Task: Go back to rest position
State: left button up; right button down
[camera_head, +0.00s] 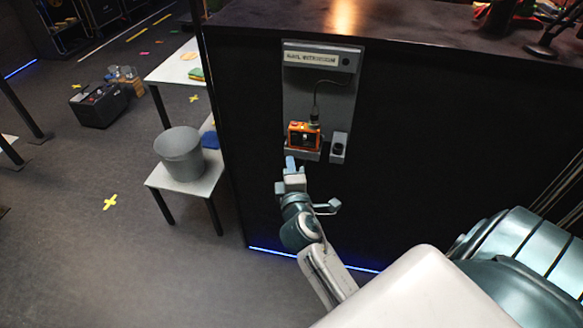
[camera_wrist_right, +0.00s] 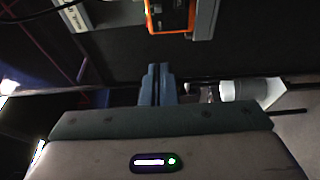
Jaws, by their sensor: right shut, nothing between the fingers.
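My right gripper (camera_head: 290,164) is shut and empty. It is raised in front of the dark counter, just below a grey wall panel (camera_head: 299,97). In the right wrist view the shut fingers (camera_wrist_right: 157,84) point toward the counter front, apart from the panel. An orange device (camera_head: 302,135) sits in a holder on the panel, with a cable running up from it. It also shows at the top of the right wrist view (camera_wrist_right: 171,15). My left gripper is in neither view.
The dark counter (camera_head: 420,150) fills the right side. At left, a white low table (camera_head: 190,187) holds a grey bucket (camera_head: 180,152) and a blue item (camera_head: 210,140). A black box (camera_head: 98,105) lies on the floor. The floor at lower left is clear apart from tape marks.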

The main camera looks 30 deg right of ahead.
jog(key=s+a+f+m+g+y, duration=0.1)
jog(key=s+f+m+g+y, duration=0.2)
jog(key=f, duration=1.6)
jog(key=s+a+f+g+y, duration=0.2)
jog(key=s+f+g, duration=0.15)
jog(key=f, duration=1.45)
jog(key=s+f+m+g+y, duration=0.2)
jog(key=s+f+m+g, duration=0.3)
jog(key=s+f, duration=1.35)
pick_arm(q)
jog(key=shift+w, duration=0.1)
pick_arm(e)
jog(key=s+f+m+g, duration=0.1)
jog(key=s+f+m, duration=0.1)
jog(key=s, duration=0.8)
jog(key=s+d+f+m+g, duration=0.1)
jog(key=s+f, duration=0.4)
jog(key=s, duration=0.5)
jog(key=shift+d+m+g+y, duration=0.25)
jog(key=shift+m+g+y, duration=0.05)
jog(key=shift+m+g, duration=0.3)
